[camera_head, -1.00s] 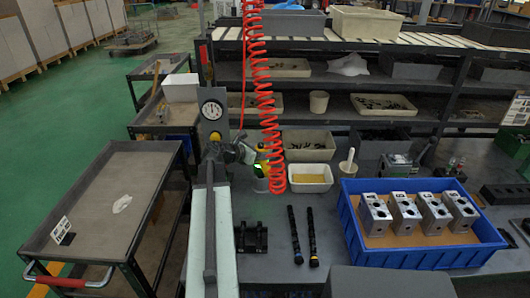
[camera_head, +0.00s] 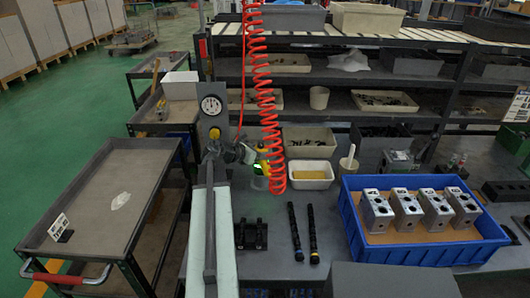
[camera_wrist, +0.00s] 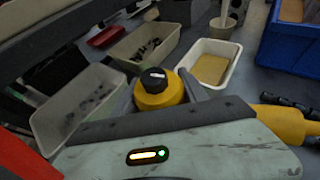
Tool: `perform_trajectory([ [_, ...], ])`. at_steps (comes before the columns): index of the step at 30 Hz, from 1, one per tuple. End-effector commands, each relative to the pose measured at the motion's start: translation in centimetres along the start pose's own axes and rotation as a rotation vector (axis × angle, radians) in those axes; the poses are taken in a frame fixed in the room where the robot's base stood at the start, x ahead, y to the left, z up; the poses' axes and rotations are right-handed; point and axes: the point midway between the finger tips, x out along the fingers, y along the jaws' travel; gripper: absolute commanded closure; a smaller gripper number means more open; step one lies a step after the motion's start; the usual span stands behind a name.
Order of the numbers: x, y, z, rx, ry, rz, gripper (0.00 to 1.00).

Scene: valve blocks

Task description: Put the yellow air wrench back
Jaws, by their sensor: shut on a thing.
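The yellow air wrench (camera_head: 263,160) is held in my gripper (camera_head: 248,155), which is shut on it. In the wrist view its round yellow body with a black cap (camera_wrist: 157,86) sits between the grey fingers (camera_wrist: 157,95). A yellow part (camera_wrist: 287,122) also shows at the right, past my pale wrist housing. A red coiled hose (camera_head: 265,100) hangs from above beside the wrench. The wrench is above the bench near the white tray; its lower end is hidden, and I cannot tell whether it touches anything.
A pressure gauge (camera_head: 211,105) on a grey post stands behind my arm. A white tray (camera_head: 310,174) lies right of the wrench. Two black rods (camera_head: 295,231) and a black bracket (camera_head: 251,234) lie in front. A blue crate (camera_head: 425,252) with several metal blocks stands right.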

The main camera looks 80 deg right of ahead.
Motion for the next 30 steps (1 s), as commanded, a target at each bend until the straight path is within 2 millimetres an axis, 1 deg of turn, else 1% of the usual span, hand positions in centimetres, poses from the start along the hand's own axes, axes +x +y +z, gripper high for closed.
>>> perform_trajectory([
  [3, 0.0, 0.0, 0.1, -0.002, -0.003, 0.0, 1.0],
  [4, 0.0, 0.0, 0.1, -0.002, -0.003, 0.0, 0.44],
  [5, 0.0, 0.0, 0.1, -0.002, -0.003, 0.0, 0.35],
  [6, 0.0, 0.0, 0.1, -0.002, -0.002, 0.0, 0.24],
  [14, 0.0, 0.0, 0.0, 0.001, 0.002, 0.0, 0.24],
  [17, -0.4, 0.0, 0.1, 0.0, 0.001, 0.001, 0.24],
  [20, -2.0, 0.0, 0.3, 0.0, 0.001, 0.003, 0.24],
  [25, -5.5, -0.1, 0.4, -0.002, -0.001, 0.002, 0.24],
  [27, -6.6, -0.1, 0.3, -0.002, -0.001, 0.003, 0.24],
  [30, -7.6, 0.0, 0.2, -0.001, -0.001, 0.001, 0.24],
])
